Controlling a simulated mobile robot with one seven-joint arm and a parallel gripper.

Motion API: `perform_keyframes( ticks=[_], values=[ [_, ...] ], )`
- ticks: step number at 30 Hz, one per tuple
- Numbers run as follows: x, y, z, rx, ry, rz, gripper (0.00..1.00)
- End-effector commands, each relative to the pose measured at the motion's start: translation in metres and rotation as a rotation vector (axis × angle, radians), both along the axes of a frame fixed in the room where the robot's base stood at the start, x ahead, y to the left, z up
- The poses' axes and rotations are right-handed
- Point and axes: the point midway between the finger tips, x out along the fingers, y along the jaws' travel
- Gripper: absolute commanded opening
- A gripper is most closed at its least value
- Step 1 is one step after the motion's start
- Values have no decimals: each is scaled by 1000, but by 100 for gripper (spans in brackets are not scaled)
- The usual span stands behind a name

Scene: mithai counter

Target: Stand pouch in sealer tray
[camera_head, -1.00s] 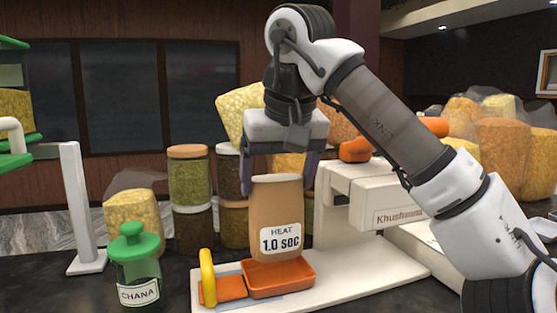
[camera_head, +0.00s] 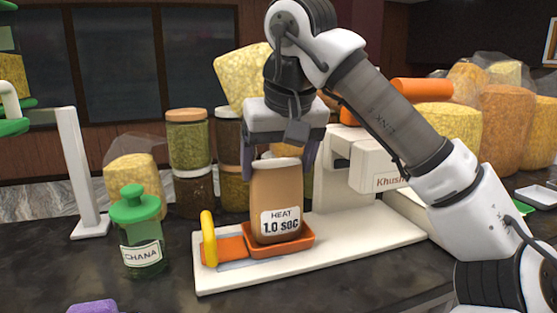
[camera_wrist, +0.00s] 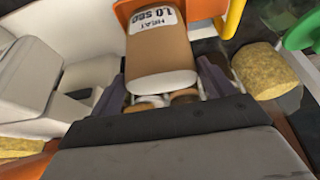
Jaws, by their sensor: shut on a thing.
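A brown pouch (camera_head: 277,190) with a white label reading "HEAT 1.0 SOC" stands upright in the orange sealer tray (camera_head: 297,242) on the white sealer base. It leans very slightly, and its lower end is inside the tray rim. My gripper (camera_head: 284,160) is above it, with fingers at both sides of its top, shut on it.
A yellow handle (camera_head: 208,238) rises at the tray's left. A green-lidded chana jar (camera_head: 139,232) stands left of the white base (camera_head: 370,240). Stacked jars (camera_head: 188,150) are behind. The sealer body (camera_head: 375,165) is to the right. Dark counter in front is mostly clear.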

Motion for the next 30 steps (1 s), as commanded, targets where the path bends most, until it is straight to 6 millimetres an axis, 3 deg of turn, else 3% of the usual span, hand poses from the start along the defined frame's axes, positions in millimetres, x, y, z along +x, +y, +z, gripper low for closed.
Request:
perform_keyframes(
  ticks=[16, 17, 18, 21, 30],
  values=[
    [0, 0, -11, 0, 0, -1, 39],
    [0, 0, -11, 0, 0, -1, 84],
    [0, 0, -11, 0, 0, -1, 89],
    [0, 0, -11, 0, 0, -1, 100],
    [-1, 2, -9, 0, 0, 0, 100]
  ],
)
